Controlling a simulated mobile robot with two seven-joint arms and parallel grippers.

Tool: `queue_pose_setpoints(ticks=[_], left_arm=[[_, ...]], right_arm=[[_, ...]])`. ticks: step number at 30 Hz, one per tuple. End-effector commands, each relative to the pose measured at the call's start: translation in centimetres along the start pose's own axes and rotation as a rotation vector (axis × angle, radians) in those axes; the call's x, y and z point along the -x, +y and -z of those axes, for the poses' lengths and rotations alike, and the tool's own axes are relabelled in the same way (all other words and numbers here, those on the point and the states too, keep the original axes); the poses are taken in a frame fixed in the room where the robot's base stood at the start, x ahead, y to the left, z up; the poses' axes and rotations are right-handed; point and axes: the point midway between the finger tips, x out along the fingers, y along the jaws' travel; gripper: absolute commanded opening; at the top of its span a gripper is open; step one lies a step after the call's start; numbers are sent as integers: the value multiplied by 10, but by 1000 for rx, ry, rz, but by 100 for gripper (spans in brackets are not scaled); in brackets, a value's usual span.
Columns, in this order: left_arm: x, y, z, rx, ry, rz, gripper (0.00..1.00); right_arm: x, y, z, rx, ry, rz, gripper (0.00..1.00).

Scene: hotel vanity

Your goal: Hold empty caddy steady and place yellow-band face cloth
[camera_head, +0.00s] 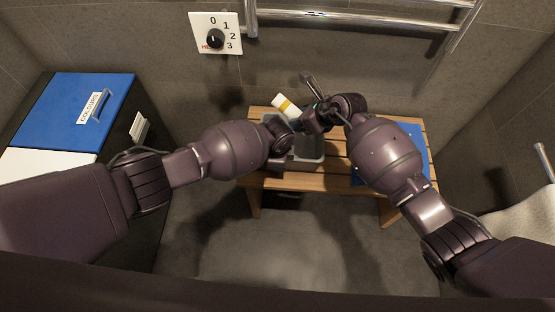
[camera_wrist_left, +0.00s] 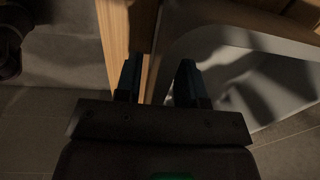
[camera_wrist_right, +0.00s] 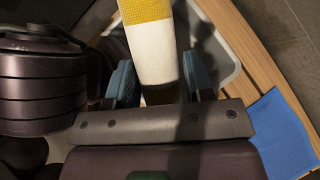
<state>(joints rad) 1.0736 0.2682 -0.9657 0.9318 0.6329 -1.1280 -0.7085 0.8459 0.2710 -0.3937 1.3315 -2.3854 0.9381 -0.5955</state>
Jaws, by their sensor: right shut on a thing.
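The grey caddy (camera_head: 300,164) sits on the wooden bench, partly hidden by my arms. The face cloth (camera_head: 284,105) is a white roll with a yellow band. My right gripper (camera_wrist_right: 159,78) is shut on the cloth (camera_wrist_right: 152,50), holding it over the caddy's far side in the head view. The caddy (camera_wrist_right: 222,66) shows behind the cloth in the right wrist view. My left gripper (camera_wrist_left: 160,75) is open, its fingers apart at the caddy's rim (camera_wrist_left: 240,40). Whether the fingers touch the rim is too dark to tell.
The slatted bench (camera_head: 257,181) stands against the tiled wall. A blue mat (camera_head: 416,140) lies on its right part, partly behind my right arm. A blue-lidded bin (camera_head: 60,110) stands at left. A metal rail (camera_head: 350,15) and a dial plate (camera_head: 228,46) are on the wall.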

Motion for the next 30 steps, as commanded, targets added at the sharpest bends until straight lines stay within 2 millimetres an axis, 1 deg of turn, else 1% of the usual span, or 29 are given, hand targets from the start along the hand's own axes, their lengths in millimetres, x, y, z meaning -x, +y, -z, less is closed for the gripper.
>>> queue_pose_setpoints(ticks=[2,3,10,19,30], left_arm=[[0,0,0,0,0,0,36],[0,0,0,0,0,0,35],[0,0,0,0,0,0,0],[0,0,0,0,0,0,0],[0,0,0,1,0,0,0]], right_arm=[[0,0,0,0,0,0,25],[0,0,0,0,0,0,25],[0,0,0,0,0,0,25],[-1,0,1,0,0,0,25],[-16,0,15,-1,1,0,25]])
